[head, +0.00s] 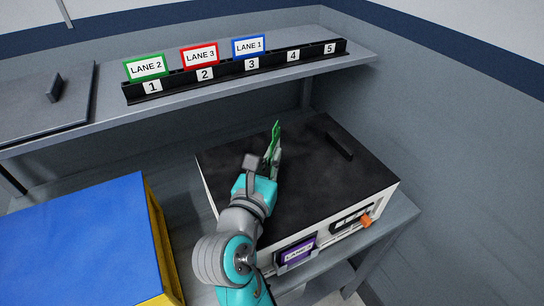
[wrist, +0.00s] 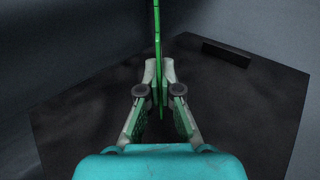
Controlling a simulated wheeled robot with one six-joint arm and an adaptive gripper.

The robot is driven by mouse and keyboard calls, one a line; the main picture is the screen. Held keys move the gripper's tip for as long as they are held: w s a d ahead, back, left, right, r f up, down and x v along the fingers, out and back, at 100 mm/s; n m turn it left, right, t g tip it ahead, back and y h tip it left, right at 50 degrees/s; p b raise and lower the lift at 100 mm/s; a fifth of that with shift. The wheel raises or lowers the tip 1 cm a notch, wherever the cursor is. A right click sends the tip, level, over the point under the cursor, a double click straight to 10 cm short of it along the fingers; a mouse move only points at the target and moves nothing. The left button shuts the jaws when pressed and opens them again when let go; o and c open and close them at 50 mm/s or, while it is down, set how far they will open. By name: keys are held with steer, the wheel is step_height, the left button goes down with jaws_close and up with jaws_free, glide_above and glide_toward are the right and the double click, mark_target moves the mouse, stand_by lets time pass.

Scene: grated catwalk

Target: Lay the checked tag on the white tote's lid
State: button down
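A thin green tag (head: 275,138) stands upright in my gripper (head: 273,158), above the black lid (head: 310,185) of a white tote (head: 378,202). In the wrist view the tag (wrist: 157,28) shows almost edge-on between the two fingertips of my gripper (wrist: 159,72), which are shut on it. Its face is turned away, so I cannot tell whether it is checked. The lid (wrist: 235,105) is under the gripper, with a bare surface around it. The tag's exact height above the lid is hard to tell.
A dark handle (head: 339,146) stands near the lid's far right edge. The tote's front has a purple lane card (head: 297,251) and an orange knob (head: 366,221). A blue-topped yellow box (head: 85,235) stands left. A shelf rack (head: 238,72) behind holds three lane cards.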

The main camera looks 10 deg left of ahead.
steer(key=shift+f, duration=0.55)
steer(key=c, duration=1.3)
jaws_free()
steer(key=shift+r, duration=0.65)
steer(key=s, duration=0.4)
steer(key=s+a, duration=0.1)
steer(key=s, duration=0.3)
steer(key=s+a, duration=0.1)
steer(key=s, duration=0.2)
steer(key=shift+s+a+r, duration=0.1)
steer(key=shift+s, duration=0.3)
